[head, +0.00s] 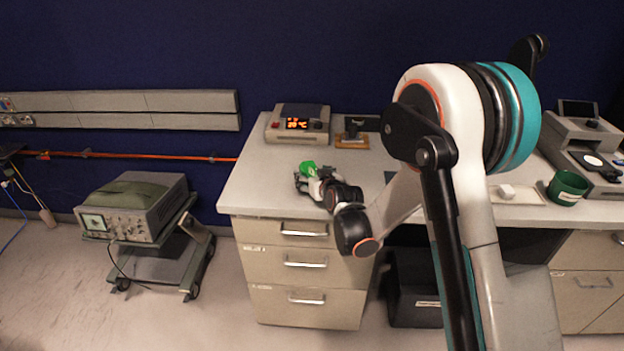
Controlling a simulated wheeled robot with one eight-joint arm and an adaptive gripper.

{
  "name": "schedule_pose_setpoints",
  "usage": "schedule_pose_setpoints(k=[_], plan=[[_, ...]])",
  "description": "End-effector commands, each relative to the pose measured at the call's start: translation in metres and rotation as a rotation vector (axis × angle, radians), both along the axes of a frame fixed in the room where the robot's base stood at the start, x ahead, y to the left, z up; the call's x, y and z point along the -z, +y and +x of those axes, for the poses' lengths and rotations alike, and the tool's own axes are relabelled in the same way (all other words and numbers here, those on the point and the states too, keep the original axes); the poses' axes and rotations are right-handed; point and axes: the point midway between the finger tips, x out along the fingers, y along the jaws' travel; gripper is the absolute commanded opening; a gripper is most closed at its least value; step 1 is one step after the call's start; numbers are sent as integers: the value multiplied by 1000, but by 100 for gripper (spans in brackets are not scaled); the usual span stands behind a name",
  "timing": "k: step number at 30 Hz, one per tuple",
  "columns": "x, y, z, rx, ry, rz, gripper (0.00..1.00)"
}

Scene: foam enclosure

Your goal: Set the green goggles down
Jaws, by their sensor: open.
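The green goggles (308,168) are a small bright green shape on the left part of the desk top (258,185). My gripper (303,179) is right at them, on their near side, reaching in from the right over the desk. It is open. The gripper partly hides the goggles, and I cannot tell whether the fingers touch them or whether they rest fully on the desk.
A device with an orange display (297,124) stands behind the goggles, with a small stand on a wooden base (352,137) beside it. A green cup (567,188) is far right. An oscilloscope (133,208) sits on a cart at left. The desk's left front is clear.

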Motion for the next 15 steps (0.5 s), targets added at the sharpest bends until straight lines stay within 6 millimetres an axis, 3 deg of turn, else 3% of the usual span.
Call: schedule_pose_setpoints(k=[1, 6, 15], plan=[[0, 0, 0, 0, 0, 0, 62], [0, 0, 0, 0, 0, 0, 23], [0, 0, 0, 0, 0, 0, 17]])
